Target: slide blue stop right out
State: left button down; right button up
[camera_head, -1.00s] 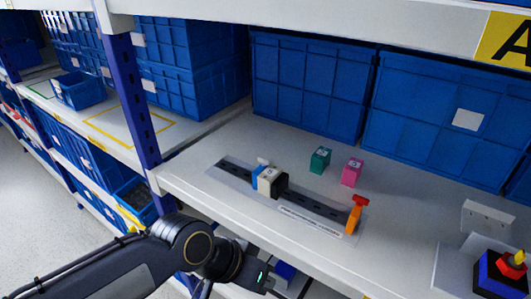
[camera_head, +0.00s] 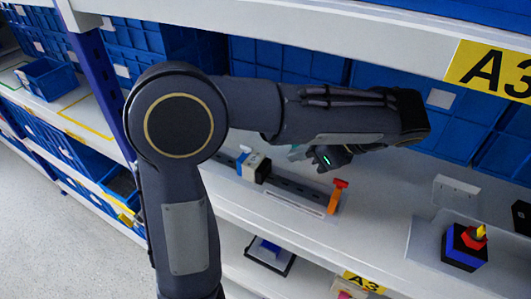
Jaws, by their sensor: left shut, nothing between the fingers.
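A dark rail (camera_head: 288,184) lies on the middle shelf on a pale plate. The blue stop (camera_head: 241,162) sits on the rail's left part, against the left side of a white and black block (camera_head: 255,167). An orange stop with a red top (camera_head: 335,197) stands at the rail's right end. My left gripper (camera_head: 322,158) is shut and empty, behind and right of the block, above the shelf. My forearm passes in front of it, and its fingertips are hard to make out. My right gripper is not in view.
A red, blue and yellow switch piece (camera_head: 466,245) stands at the right on a grey plate. Blue crates (camera_head: 285,62) line the shelf's back, and a white shelf beam (camera_head: 330,35) crosses above my arm.

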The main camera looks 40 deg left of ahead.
pick_arm(q)
send_near(242, 162)
jog(key=f, duration=0.4)
jog(key=shift+a, duration=0.2)
jog(key=a, duration=0.3)
jog(key=shift+s+a+p, duration=0.1)
jog(key=shift+s+p, duration=0.05)
jog(key=shift+p, duration=0.25)
jog(key=shift+a, duration=0.35)
jog(key=a, duration=0.4)
jog(key=s+a+p, duration=0.1)
jog(key=a, duration=0.4)
jog(key=a+p, duration=0.1)
jog(key=a, duration=0.3)
jog(key=shift+s+a, duration=0.3)
jog(key=shift+a, duration=0.1)
